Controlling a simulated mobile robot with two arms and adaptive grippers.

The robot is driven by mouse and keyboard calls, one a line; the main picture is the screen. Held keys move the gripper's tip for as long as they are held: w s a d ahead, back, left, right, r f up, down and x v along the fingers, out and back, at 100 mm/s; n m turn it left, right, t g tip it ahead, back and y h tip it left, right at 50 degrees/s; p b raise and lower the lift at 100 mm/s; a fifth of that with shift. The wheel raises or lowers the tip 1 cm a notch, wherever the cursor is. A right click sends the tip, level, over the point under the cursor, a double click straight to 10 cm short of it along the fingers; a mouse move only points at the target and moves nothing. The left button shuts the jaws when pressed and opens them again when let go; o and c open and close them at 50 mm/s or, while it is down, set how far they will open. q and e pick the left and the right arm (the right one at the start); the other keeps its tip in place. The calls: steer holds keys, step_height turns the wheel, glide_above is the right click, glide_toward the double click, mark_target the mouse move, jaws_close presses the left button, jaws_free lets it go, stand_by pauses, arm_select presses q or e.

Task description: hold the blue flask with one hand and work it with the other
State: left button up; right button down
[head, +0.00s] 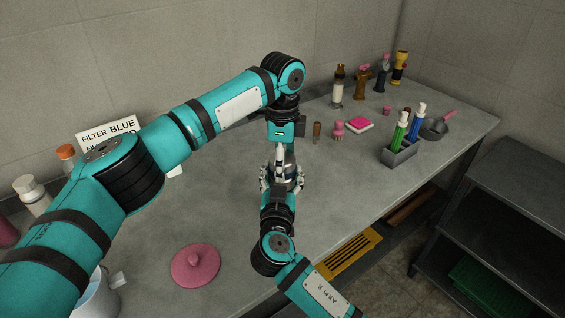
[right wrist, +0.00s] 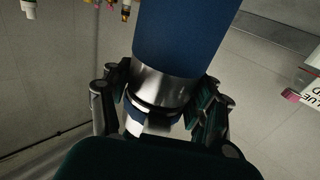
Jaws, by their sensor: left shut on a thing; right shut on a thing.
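The blue flask (right wrist: 180,40) is large in the right wrist view, a blue cylinder with a bare metal band (right wrist: 160,88) at its lower end. In the head view only a small dark blue and silver part of the flask (head: 290,171) shows between my two grippers. My right gripper (right wrist: 160,115) is shut around the metal-banded end, one finger on each side. In the head view my right gripper (head: 281,180) comes from below. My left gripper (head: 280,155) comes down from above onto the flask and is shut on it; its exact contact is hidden.
A pink knobbed lid (head: 195,266) lies on the grey table (head: 235,215). A grey holder (head: 400,155) with green and blue bottles, a pan (head: 436,128) and a pink sponge (head: 360,125) are right. Several bottles stand behind. A sign (head: 108,131) reads "FILTER BLUE"; the rest is covered.

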arm_select(q)
steer(key=n, duration=0.3)
steer(key=o, duration=1.3)
